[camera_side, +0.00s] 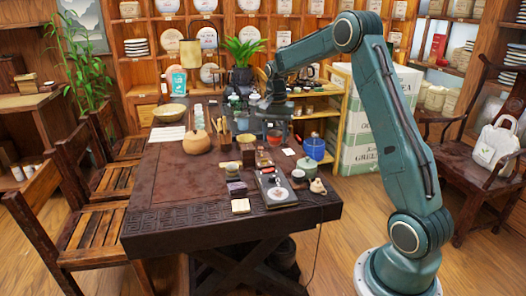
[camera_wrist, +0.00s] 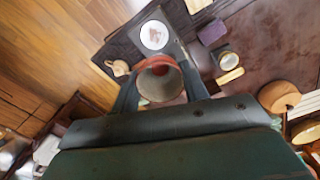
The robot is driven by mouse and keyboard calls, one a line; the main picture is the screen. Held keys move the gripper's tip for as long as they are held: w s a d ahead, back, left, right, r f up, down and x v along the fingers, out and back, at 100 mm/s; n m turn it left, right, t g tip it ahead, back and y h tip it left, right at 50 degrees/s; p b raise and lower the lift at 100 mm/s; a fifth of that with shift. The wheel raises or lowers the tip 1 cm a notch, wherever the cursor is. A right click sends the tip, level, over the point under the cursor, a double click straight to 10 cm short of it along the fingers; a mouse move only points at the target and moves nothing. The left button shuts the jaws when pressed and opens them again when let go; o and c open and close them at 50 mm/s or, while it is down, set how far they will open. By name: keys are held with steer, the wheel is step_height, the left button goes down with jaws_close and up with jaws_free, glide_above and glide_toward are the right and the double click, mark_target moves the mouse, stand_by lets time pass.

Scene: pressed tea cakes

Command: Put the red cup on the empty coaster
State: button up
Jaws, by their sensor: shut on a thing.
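My gripper (camera_wrist: 162,88) is shut on the red cup (camera_wrist: 159,65), with one finger on each side of it; I look into its pale inside in the wrist view. In the side view my gripper (camera_side: 275,129) is above the far right part of the dark table, and the cup (camera_side: 274,138) shows small and reddish below it. A round white disc with a dark picture (camera_wrist: 154,35) lies on a dark tray, with nothing on it. The disc also shows near the table's front in the side view (camera_side: 280,194). I cannot tell whether it is the coaster.
A cream teapot figure (camera_side: 317,187) stands right of the tray. A blue jar (camera_side: 314,147) is at the right edge. The table's front left is clear.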

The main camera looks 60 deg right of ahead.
glide_above(240, 204)
steer(key=f, duration=0.1)
steer(key=shift+m, duration=0.4)
step_height(240, 204, down, 20)
steer(key=shift+s+f, duration=0.1)
steer(key=shift+s, duration=0.05)
stand_by(0.7)
steer(key=shift+f, duration=0.1)
steer(key=o, duration=1)
step_height(240, 204, up, 12)
steer(key=shift+r, duration=0.15)
steer(key=shift+a, duration=0.1)
stand_by(0.6)
